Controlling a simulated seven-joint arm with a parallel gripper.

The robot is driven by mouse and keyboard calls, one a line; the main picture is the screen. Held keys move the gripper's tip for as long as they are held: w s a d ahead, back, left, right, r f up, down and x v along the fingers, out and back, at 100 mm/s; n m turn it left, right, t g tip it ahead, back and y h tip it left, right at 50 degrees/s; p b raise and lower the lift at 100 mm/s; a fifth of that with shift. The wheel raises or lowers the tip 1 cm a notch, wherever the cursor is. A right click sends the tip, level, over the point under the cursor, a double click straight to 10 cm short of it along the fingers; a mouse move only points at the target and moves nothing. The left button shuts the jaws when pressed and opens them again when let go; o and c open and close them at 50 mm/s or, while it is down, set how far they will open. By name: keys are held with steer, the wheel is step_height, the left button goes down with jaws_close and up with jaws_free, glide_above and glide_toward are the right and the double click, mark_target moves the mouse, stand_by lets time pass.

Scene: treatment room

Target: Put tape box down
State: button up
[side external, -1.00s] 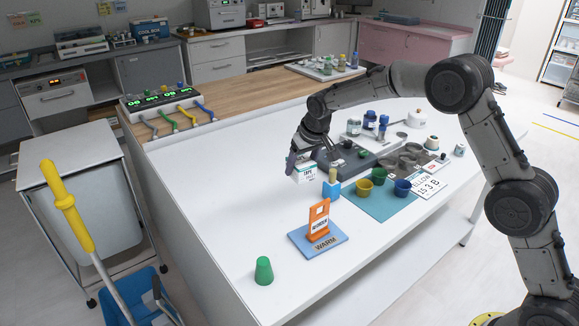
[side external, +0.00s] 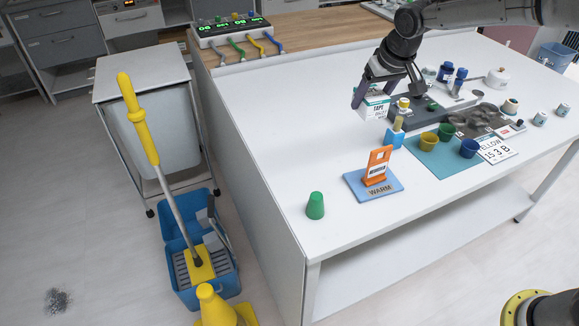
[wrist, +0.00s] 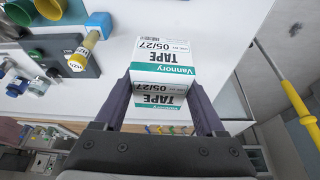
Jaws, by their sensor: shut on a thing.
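The tape box (side external: 372,107) is a white carton with a teal band and the word TAPE; it also shows in the wrist view (wrist: 165,54). My gripper (side external: 369,99) is shut on it, with one dark finger on each side of the box.
Right of the box are a grey tray (side external: 408,118), a blue block with a yellow-topped vial (side external: 394,138) and a teal mat (side external: 440,165) with cups. An orange stand on a blue WARM plate (side external: 373,187) and a green cup (side external: 316,206) are nearer. The table's left is clear.

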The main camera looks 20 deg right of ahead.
steer(key=s+a+n, duration=0.1)
steer(key=s+a, duration=0.5)
steer(key=a, duration=0.7)
steer(key=w+a+f, duration=0.1)
steer(key=w+f, duration=0.3)
steer(key=w+a+f, duration=0.1)
steer(key=w+f, duration=0.3)
steer(key=f, duration=0.1)
steer(key=w+a+f, duration=0.2)
steer(key=w+f, duration=0.2)
steer(key=shift+w+f, duration=0.25)
steer(key=shift+f, duration=0.15)
steer(key=shift+w+a+f, duration=0.2)
steer(key=shift+w+f, duration=0.2)
steer(key=shift+f, duration=1.7)
steer(key=shift+f, duration=0.1)
